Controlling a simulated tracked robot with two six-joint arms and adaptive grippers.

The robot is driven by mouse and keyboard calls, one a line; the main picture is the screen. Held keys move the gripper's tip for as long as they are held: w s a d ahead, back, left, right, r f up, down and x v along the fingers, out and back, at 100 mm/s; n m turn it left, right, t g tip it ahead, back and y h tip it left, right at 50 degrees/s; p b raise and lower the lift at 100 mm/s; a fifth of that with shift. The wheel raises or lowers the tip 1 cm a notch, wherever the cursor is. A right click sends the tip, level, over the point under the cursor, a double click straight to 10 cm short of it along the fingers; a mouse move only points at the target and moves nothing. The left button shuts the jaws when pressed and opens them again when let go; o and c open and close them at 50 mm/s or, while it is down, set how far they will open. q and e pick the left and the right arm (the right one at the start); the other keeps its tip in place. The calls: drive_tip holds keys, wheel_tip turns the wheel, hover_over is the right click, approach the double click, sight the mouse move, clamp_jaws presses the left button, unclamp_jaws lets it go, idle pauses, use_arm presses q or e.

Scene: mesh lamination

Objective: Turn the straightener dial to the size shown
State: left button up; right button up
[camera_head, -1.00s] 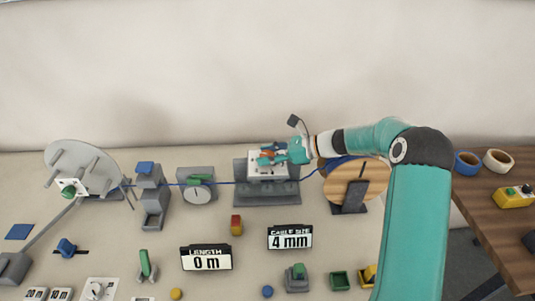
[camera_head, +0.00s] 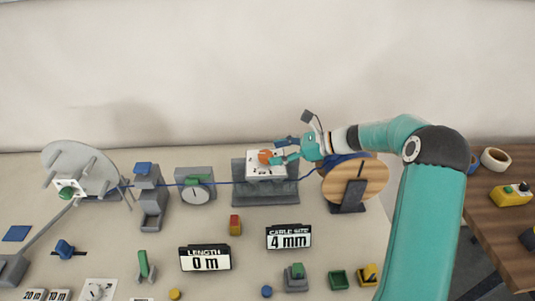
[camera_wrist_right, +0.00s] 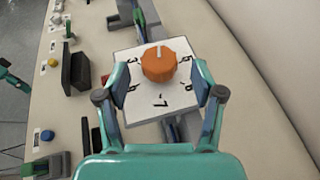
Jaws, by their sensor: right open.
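The straightener dial is an orange knob (camera_head: 265,157) on a white numbered plate (camera_head: 258,172), on a grey straightener block (camera_head: 285,192). In the right wrist view the knob (camera_wrist_right: 159,64) stands up from the plate (camera_wrist_right: 150,101), its white mark toward the top of the picture. Some printed numbers are partly covered by my fingers. My right gripper (camera_head: 284,155) is open, just right of the knob in the head view; in the wrist view its fingers (camera_wrist_right: 159,78) are spread apart with clear space beside the knob. The cable size sign (camera_head: 289,237) reads 4 mm.
A blue cable (camera_head: 225,183) runs through the straightener between the wooden spool (camera_head: 374,180) and the grey reel (camera_head: 75,160). A length sign (camera_head: 205,258) reads 0 m. Behind is a blank wall.

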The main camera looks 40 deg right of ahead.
drive_tip(key=v, duration=0.7)
drive_tip(key=shift+s+d, duration=0.15)
drive_tip(key=shift+d, duration=0.1)
drive_tip(key=shift+r, duration=0.1)
